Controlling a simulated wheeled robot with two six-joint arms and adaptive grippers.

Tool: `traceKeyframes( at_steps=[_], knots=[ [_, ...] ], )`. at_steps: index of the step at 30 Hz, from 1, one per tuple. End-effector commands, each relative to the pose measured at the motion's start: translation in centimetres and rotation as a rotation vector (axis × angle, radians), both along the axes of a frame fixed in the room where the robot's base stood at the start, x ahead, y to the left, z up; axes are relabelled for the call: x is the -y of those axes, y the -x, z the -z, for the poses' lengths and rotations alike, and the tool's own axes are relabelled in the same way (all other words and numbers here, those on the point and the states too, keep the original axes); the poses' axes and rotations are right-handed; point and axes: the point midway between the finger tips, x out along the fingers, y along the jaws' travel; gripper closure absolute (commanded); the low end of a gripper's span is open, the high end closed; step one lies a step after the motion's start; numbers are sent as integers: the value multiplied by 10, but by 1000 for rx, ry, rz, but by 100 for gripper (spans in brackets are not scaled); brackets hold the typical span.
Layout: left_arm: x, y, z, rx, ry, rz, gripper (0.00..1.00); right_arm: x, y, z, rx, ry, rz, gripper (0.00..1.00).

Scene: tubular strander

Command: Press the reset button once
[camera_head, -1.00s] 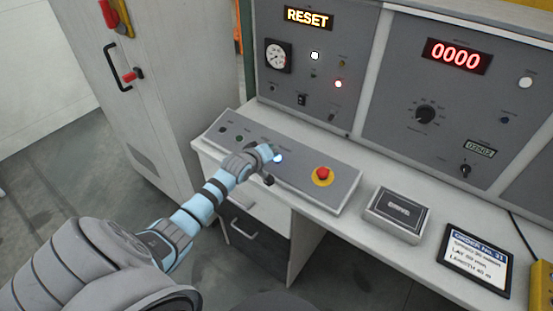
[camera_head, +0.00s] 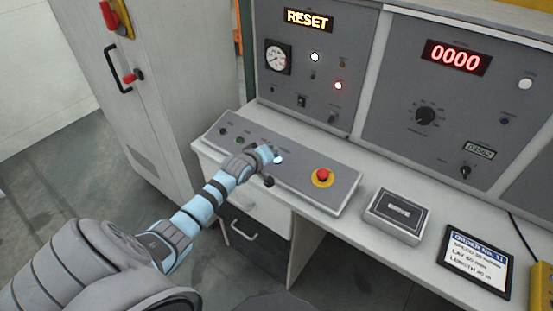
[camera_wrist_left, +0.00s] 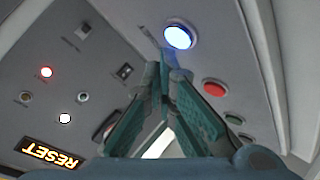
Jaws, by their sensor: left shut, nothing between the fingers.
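A lit blue-white button (camera_head: 279,159) sits on the sloped desk panel; it also shows in the left wrist view (camera_wrist_left: 179,36). Its label is too small to read, so I cannot confirm it is the reset button. My left gripper (camera_head: 268,153) is shut and empty, just left of this button in the head view. In the left wrist view its fingertips (camera_wrist_left: 168,62) lie close below the lit button, seemingly apart from it. An amber display (camera_head: 309,18) reads RESET. My right gripper is not in view.
A red mushroom button on a yellow ring (camera_head: 322,175) is right of the lit button. A red button (camera_wrist_left: 214,87) and a green button (camera_wrist_left: 235,118) are in the same row. A grey box (camera_head: 397,214) and an order tablet (camera_head: 476,258) lie on the desk.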

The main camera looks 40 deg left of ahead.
Motion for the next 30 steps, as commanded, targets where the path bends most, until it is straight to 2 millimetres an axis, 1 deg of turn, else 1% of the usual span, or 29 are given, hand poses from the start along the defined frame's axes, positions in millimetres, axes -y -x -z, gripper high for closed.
traceKeyframes(
  at_steps=[10, 30],
  knots=[
    [0, -2, 7, 2, 1, -1, 100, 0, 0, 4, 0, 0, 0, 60],
    [0, -3, 12, 0, 0, 0, 100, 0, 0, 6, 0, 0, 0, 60]
  ],
)
